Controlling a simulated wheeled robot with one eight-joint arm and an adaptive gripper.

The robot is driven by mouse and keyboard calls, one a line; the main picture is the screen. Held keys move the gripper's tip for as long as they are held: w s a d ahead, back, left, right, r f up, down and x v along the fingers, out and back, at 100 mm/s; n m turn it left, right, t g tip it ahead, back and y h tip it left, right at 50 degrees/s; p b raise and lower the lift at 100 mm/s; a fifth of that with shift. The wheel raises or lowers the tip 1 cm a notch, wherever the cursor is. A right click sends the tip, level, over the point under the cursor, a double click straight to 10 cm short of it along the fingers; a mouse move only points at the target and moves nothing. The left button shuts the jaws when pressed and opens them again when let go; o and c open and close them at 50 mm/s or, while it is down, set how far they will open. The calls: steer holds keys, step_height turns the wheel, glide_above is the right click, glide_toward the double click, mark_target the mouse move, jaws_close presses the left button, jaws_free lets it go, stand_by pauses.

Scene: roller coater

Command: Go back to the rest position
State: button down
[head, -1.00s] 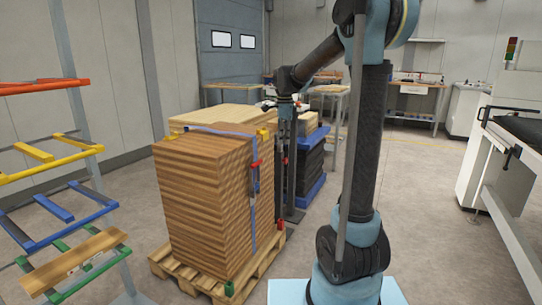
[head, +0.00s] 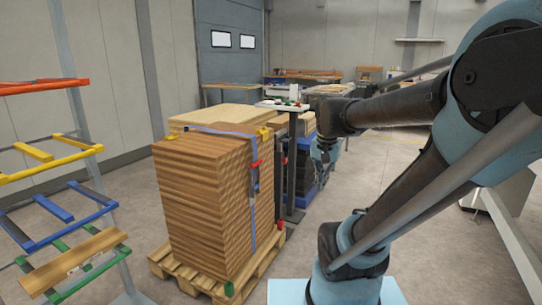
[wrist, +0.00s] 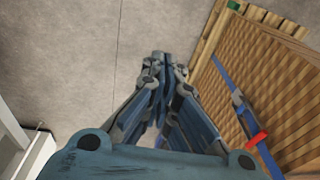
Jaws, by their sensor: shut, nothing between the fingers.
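My gripper (wrist: 162,62) is shut and empty in the wrist view, its fingertips together above bare grey floor. In the head view my gripper (head: 322,165) is small, hanging below the wrist of my bent arm, to the right of the strapped wood stack (head: 202,205). The stack also shows at the right of the wrist view (wrist: 255,75), apart from the fingers. In the head view the forearm runs leftward from the raised elbow at the right.
The stack stands on a wooden pallet (head: 250,280). A rack with coloured arms (head: 45,85) is at the left. A post-mounted control panel (head: 282,106) stands behind the stack. A machine (head: 510,215) is partly hidden at the right. Open floor (head: 375,165) lies between.

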steer(key=s+d+f+n, duration=0.2)
steer(key=s+f+n, duration=0.3)
steer(key=s+f, duration=0.4)
steer(key=shift+s+f+t, duration=0.25)
steer(key=shift+s+t, duration=0.05)
steer(key=shift+s, duration=0.15)
steer(key=shift+d, duration=0.1)
